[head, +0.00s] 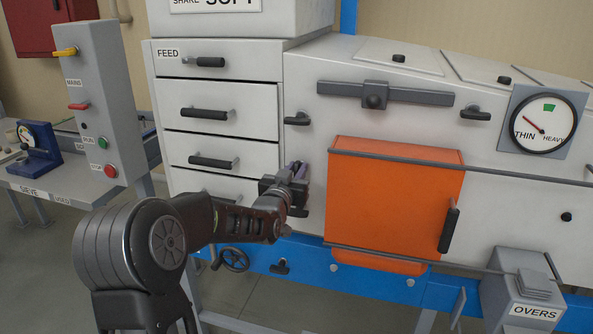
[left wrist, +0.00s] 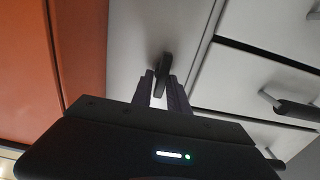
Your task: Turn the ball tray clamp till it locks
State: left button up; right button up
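A small black clamp lever (left wrist: 164,69) on the pale machine panel shows in the left wrist view, between the two fingertips of my left gripper (left wrist: 163,82). The fingers lie close on both sides of it; I cannot tell whether they press on it. In the head view my left gripper (head: 296,172) is at the panel between the drawers and the orange cover (head: 395,195), and it hides the lever at least in part. The lever's exact angle is hard to judge. My right gripper is not in view.
White drawers (head: 222,122) with black bar handles stand left of the gripper. Other black levers (head: 297,119) and (head: 476,113) sit higher on the panel. A handwheel (head: 234,260) and blue frame (head: 312,262) lie below; a grey switch post (head: 92,105) stands left.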

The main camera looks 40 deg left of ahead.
pick_arm(q)
grip_shut()
jog(key=shift+f+m+b, duration=0.15)
jog(key=shift+m+b, duration=0.45)
jog(key=shift+b, duration=0.45)
jog(key=m+b, duration=0.3)
jog(key=shift+w+d, duration=0.1)
jog(key=shift+d, duration=0.1)
jog(key=shift+w+d+f+m+b, duration=0.15)
jog(key=shift+m+b, duration=0.3)
jog(key=shift+m, duration=1.85)
jog(key=shift+s+d+f+m+b, duration=0.15)
jog(key=shift+m+b, duration=0.3)
jog(key=shift+m, duration=1.85)
jog(key=shift+w+d+f+m+b, duration=0.15)
jog(key=shift+m+b, duration=0.3)
jog(key=shift+m, duration=1.85)
